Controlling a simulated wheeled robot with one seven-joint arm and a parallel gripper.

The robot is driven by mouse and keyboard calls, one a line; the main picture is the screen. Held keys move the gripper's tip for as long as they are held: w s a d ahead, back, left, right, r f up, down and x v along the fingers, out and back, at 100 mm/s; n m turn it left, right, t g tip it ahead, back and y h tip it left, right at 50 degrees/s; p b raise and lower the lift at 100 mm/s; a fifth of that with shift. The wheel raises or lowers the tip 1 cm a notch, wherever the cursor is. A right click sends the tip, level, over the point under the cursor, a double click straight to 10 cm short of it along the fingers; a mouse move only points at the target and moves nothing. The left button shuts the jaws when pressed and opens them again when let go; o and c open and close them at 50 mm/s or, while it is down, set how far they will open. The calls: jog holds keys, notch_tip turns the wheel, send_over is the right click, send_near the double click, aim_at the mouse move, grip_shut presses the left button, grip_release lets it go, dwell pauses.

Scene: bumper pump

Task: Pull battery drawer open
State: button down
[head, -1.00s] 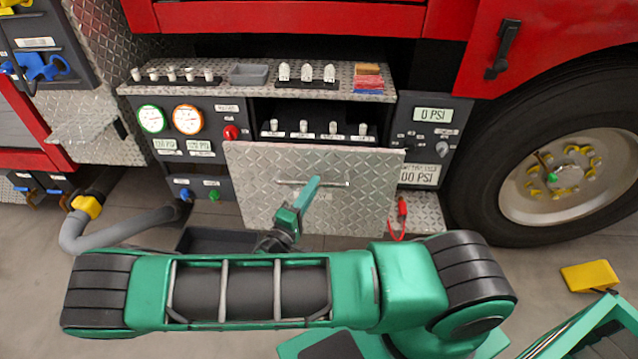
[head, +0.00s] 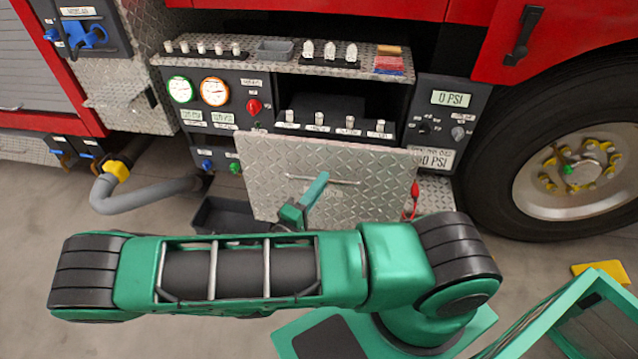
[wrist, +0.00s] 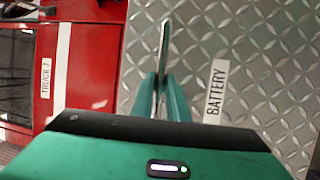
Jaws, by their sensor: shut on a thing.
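The battery drawer (head: 270,175) has a diamond-plate front with a bar handle (head: 345,181). In the head view its front stands out from the panel, and a dark opening shows above its top edge. In the wrist view the drawer front (wrist: 260,60) bears a "BATTERY" label (wrist: 215,91). My gripper (head: 316,188) is at the handle, left of the drawer's middle. In the wrist view my gripper (wrist: 160,92) is shut on the handle (wrist: 164,50), which runs between the fingers. My forearm partly hides the area below the drawer.
Several white-capped items (head: 335,124) stand in a row behind the drawer front. A pump shelf (head: 200,62) with gauges below is above left. A grey hose (head: 150,195) and a dark bin (head: 225,215) lie to the left. A truck wheel (head: 570,170) stands at right.

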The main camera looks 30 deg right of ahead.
jog(key=c, duration=1.7)
grip_release()
jog(key=shift+s+d+r, duration=0.25)
jog(key=shift+d+r, duration=0.1)
jog(key=shift+a+f, duration=0.1)
jog(key=v, duration=1)
jog(key=shift+a+f, duration=0.25)
jog(key=shift+a, duration=0.2)
jog(key=s+d+r+m+g+y, duration=0.2)
jog(key=d+r+m+g+y, duration=0.25)
jog(key=d+g, duration=0.3)
jog(key=s+d+r+m+g+y, duration=0.35)
jog(key=d+r+g+y, duration=0.2)
jog(key=d+g, duration=0.2)
jog(key=s+d+r+m+t+y, duration=0.1)
jog(key=s+r+y, duration=0.1)
jog(key=s+r, duration=0.1)
jog(key=s+d+r+m+t+y, duration=0.1)
jog(key=s+d+r+t+y, duration=0.1)
jog(key=s+r+y, duration=0.1)
jog(key=s+d+r+m+t+y, duration=0.1)
jog(key=s+r+t+y, duration=0.1)
jog(key=s+r, duration=0.3)
jog(key=shift+d+r+y, duration=0.25)
jog(key=shift+r+y, duration=0.05)
jog(key=shift+r, duration=0.35)
